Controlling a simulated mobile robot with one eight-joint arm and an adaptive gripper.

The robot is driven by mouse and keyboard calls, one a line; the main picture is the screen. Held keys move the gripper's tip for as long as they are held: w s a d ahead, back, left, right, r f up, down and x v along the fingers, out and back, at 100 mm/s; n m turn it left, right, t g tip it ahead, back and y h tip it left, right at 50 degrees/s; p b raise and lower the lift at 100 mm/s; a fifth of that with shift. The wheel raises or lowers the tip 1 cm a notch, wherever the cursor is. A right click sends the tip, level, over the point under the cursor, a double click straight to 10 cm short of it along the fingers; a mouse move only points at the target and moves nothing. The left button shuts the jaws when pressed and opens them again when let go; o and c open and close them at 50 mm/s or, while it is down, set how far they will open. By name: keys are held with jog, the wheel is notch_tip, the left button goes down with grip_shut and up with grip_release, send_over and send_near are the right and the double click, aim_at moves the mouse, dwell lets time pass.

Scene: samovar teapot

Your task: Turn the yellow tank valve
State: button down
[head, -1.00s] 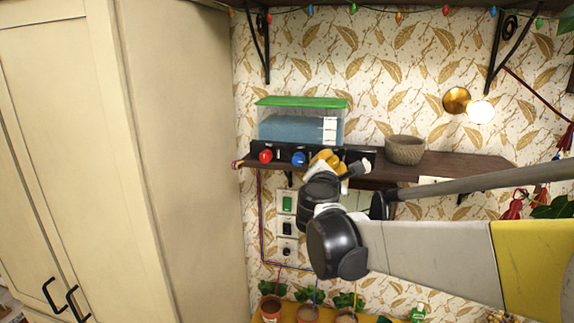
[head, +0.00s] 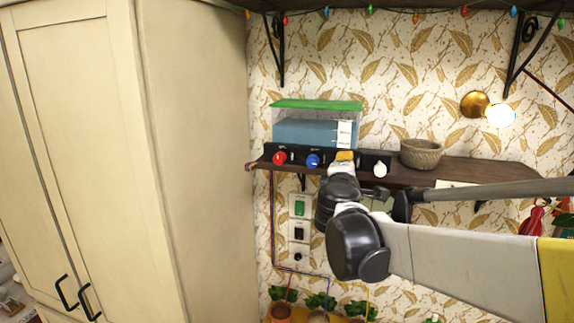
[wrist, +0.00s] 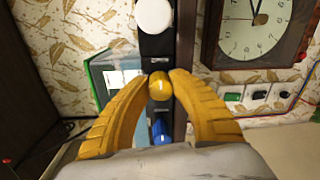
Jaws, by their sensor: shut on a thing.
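The yellow tank valve (wrist: 160,86) is a small rounded knob on the black strip (wrist: 159,50). In the wrist view it sits between the two yellow fingertips of my gripper (wrist: 160,77), which are shut on it from both sides. In the head view my black and white wrist hides most of the gripper, and only a small yellow patch (head: 344,156) shows above it. I cannot tell there whether it is finger or valve. The clear tank (head: 316,127) with a green lid and blue water stands on the shelf behind the valves.
A red valve (head: 279,158) and a blue valve (head: 313,160) are to the left, a white valve (head: 380,169) to the right. A woven bowl (head: 420,154) stands on the shelf (head: 480,174). A tall cabinet (head: 190,150) fills the left. A clock (wrist: 253,28) hangs near the strip.

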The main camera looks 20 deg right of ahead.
dwell(0.5)
jog(key=c, duration=1.1)
grip_release()
jog(key=v, duration=1.2)
